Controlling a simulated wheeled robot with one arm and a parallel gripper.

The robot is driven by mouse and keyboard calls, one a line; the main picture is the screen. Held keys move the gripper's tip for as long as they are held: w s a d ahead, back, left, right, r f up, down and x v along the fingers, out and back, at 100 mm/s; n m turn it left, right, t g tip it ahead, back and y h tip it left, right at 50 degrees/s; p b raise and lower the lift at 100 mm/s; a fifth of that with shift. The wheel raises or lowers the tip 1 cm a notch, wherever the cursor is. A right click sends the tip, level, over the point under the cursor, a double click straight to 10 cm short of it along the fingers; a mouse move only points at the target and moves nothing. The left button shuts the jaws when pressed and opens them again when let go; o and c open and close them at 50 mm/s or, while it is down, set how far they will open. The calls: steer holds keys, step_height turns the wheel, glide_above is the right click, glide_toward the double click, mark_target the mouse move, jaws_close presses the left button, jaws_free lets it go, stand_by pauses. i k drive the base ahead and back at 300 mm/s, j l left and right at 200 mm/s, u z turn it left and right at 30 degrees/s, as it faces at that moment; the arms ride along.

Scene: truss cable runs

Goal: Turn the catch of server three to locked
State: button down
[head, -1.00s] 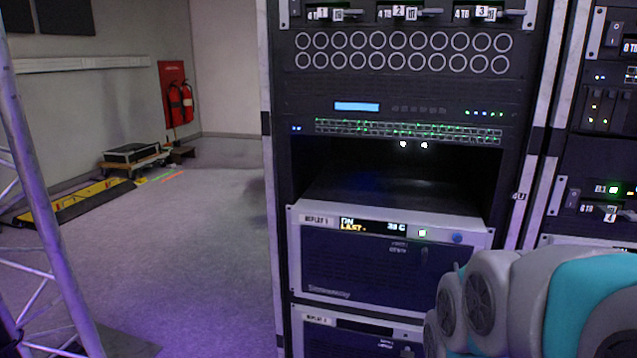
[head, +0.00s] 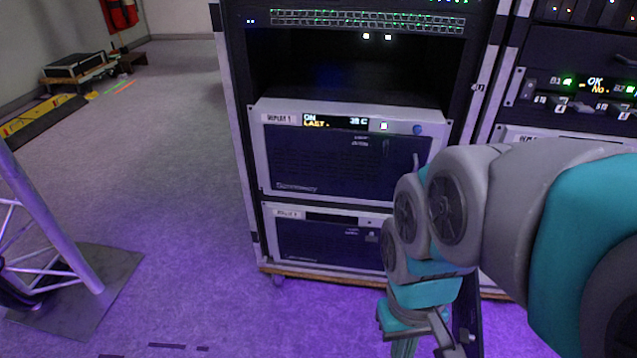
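The upper rack server (head: 350,160) has a grey-white frame and a dark front, with a label that seems to read REPLAY 1. A small upright piece (head: 415,161), possibly its catch, shows near its right side, beside my arm. A similar server (head: 318,240) sits below; its label number is too small to read and my arm hides its right side. I cannot tell which unit is server three, nor see its catch clearly. My gripper (head: 440,345) hangs at the bottom edge, in front of the rack and partly cut off; its opening does not show.
An empty dark bay (head: 340,75) lies above the upper server. A second rack (head: 580,100) stands at right, partly behind my arm. A truss leg on a dark base plate (head: 85,290) stands at left. The floor between is mostly clear.

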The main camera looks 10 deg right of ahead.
mark_target(372, 238)
steer(key=j, duration=0.85)
steer(key=k+j+z, duration=0.1)
steer(key=j, duration=0.7)
